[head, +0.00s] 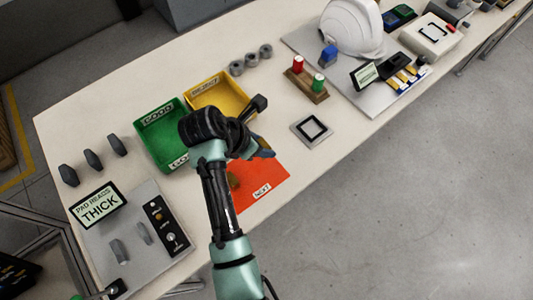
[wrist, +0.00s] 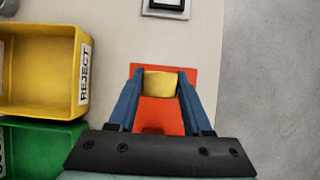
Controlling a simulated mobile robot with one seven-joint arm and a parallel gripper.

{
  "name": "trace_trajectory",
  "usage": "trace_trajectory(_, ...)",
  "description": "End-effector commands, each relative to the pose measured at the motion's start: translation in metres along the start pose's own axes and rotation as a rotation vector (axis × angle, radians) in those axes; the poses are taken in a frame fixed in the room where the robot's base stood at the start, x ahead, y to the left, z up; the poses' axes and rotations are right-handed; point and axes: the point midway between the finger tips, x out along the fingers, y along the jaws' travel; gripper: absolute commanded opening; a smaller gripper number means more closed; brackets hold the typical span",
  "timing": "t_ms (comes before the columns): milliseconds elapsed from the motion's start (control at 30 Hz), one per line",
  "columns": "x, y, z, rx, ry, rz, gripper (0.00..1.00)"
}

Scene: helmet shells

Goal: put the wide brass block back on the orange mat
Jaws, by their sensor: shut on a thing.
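The wide brass block (wrist: 160,84) is between the two blue fingers of my gripper (wrist: 159,90) in the wrist view, and the fingers are shut on it. The orange mat (wrist: 162,116) lies below the block in that view. In the head view the orange mat (head: 262,186) carries a label reading NEXT, and my arm covers its left and upper part. I cannot tell whether the block touches the mat.
A green GOOD bin (head: 150,150) and a yellow REJECT bin (head: 228,84) stand left of and behind the mat. A square black-framed pad (head: 311,130) lies to the right. A sign reading PAD READS THICK (head: 98,205) stands at left. The table's front edge is close to the mat.

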Motion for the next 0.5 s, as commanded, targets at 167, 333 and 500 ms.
trace_trajectory(167, 0.020, 0.000, -0.011, 0.001, -0.001, 0.001, 0.00)
trace_trajectory(333, 0.039, 0.000, -0.022, 0.001, 0.000, -0.001, 0.00)
trace_trajectory(500, 0.054, 0.000, -0.031, 0.002, -0.001, 0.002, 0.00)
